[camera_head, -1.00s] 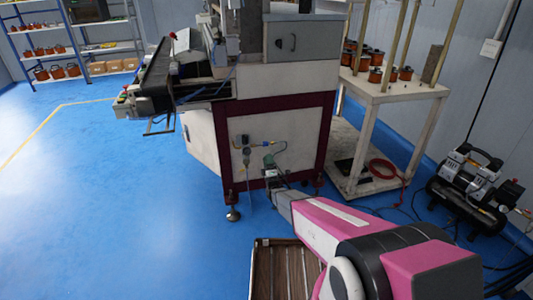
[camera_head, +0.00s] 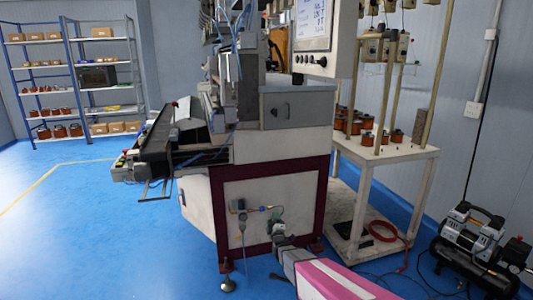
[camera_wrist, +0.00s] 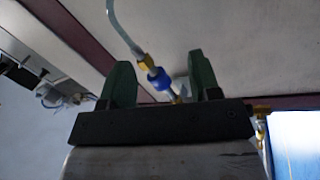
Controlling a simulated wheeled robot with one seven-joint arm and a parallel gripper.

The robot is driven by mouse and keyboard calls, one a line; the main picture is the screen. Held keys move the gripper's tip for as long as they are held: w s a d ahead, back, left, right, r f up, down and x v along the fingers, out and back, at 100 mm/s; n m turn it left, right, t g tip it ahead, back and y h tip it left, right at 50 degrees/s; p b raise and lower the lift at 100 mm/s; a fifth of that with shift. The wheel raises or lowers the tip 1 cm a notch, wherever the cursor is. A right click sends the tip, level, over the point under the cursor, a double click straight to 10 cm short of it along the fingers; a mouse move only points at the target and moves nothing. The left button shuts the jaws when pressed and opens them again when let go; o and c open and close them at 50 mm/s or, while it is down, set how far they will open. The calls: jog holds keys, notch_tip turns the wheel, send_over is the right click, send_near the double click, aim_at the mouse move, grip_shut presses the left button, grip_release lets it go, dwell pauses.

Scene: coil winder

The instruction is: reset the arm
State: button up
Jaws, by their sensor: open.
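My gripper (camera_wrist: 163,82) shows in the wrist view with its two green fingers apart and nothing held between them. Behind the gap is an air fitting (camera_wrist: 155,76) with brass and blue parts and a clear hose, on the light panel of the machine. I cannot tell whether the fingers touch it. In the head view, my pink and grey arm comes from the bottom right, and my gripper (camera_head: 277,226) is in front of the lower panel of the coil winder (camera_head: 262,190). The fingertips are small and unclear there.
A white table (camera_head: 390,153) with copper coils and posts stands right of the machine. Shelves (camera_head: 75,75) stand at the back left. The blue floor at left is clear.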

jog(key=s+d+r+m+g+h, duration=0.1)
jog(key=s+d+m+g, duration=0.4)
jog(key=s, duration=0.5)
jog(key=s+d+r+m+g+h, duration=0.1)
jog(key=s+d+r+m+g, duration=0.2)
jog(key=s+d+m+g, duration=0.2)
jog(key=s+d+r+m+g+h, duration=0.2)
jog(key=s+d+m+g, duration=0.3)
jog(key=s+g, duration=0.5)
jog(key=s+m, duration=0.1)
jog(key=s, duration=0.5)
jog(key=shift+d+g, duration=0.25)
jog(key=shift+g, duration=0.05)
